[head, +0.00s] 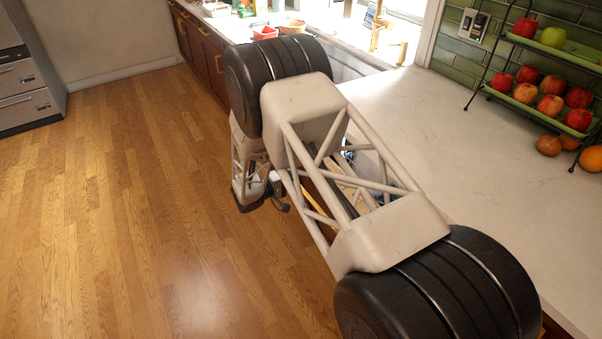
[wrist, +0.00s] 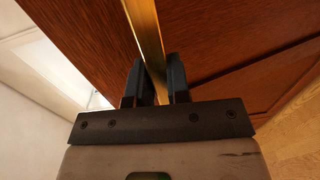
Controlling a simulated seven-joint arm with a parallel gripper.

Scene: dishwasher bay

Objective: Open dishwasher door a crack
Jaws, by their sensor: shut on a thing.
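In the wrist view my gripper (wrist: 157,84) has its two dark fingers on either side of a brass-coloured bar handle (wrist: 146,35) and is shut on it. The handle runs along a reddish-brown wooden panel (wrist: 225,35), which appears to be the dishwasher door front. In the head view my gripper (head: 268,200) is low beside the counter front, and its fingertips are hard to make out. My own arm hides most of the door there. I cannot tell from these frames whether the door stands open.
A pale countertop (head: 440,125) runs along the right, with a fruit rack (head: 545,85) at its back. The wooden floor (head: 120,200) on the left is clear. A grey drawer unit (head: 25,95) stands far left.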

